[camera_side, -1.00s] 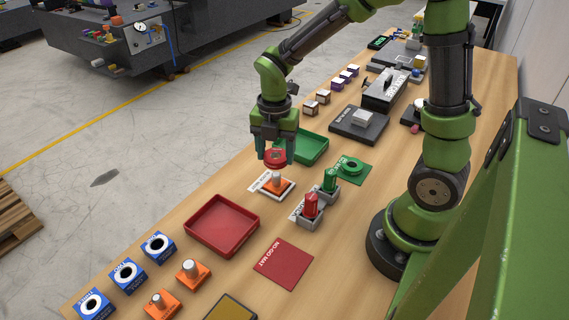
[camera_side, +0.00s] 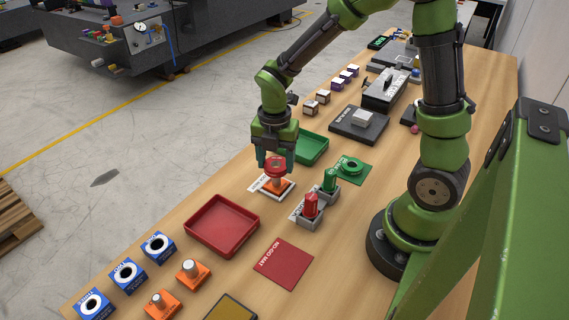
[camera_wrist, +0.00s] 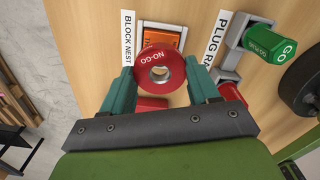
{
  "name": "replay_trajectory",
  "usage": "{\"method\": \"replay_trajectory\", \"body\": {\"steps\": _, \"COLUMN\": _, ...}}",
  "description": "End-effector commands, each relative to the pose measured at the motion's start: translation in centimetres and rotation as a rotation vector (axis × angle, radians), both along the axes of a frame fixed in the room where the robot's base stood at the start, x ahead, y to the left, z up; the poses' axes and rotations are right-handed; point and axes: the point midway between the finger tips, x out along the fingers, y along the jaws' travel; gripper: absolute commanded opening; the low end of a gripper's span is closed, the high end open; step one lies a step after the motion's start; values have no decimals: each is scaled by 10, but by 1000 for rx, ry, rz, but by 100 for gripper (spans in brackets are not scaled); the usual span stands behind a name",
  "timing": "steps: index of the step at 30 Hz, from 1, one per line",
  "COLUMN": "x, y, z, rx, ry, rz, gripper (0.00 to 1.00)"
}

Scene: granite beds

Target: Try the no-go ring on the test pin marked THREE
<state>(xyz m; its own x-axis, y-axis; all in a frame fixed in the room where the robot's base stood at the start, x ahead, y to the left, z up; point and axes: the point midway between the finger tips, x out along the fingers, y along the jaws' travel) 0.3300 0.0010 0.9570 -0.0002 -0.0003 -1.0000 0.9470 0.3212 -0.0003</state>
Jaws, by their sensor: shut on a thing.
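The red no-go ring (camera_side: 275,166), marked NO-GO in the wrist view (camera_wrist: 148,58), is held flat between the two teal fingers of my gripper (camera_side: 275,160). An orange block (camera_side: 279,186) with an upright pin sits in the pale block nest (camera_side: 262,186). The ring is over this pin, at about its top; the pin's upper end is hidden. In the wrist view something grey shows in the ring's hole, and I cannot tell whether the pin has entered. The orange block's marking (camera_wrist: 158,38) is mostly covered by the ring and cannot be read in full.
The plug rack (camera_side: 309,217) with red and green plugs stands close on the right. A green tray (camera_side: 309,147) lies behind, a red tray (camera_side: 222,226) in front. The red no-go mat (camera_side: 284,263) is empty. A green ring (camera_side: 350,166) lies on its mat.

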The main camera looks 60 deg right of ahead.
Motion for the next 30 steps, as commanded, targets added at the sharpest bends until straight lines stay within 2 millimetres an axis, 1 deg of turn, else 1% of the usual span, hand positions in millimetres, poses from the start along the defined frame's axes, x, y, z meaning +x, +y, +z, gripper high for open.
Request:
{"method": "replay_trajectory", "body": {"steps": 14, "x": 0, "y": 0, "z": 0, "rx": 0, "ry": -1, "rz": 0, "gripper": 22}}
{"method": "replay_trajectory", "body": {"steps": 30, "x": 0, "y": 0, "z": -12, "rx": 0, "ry": 0, "rz": -1, "gripper": 22}}
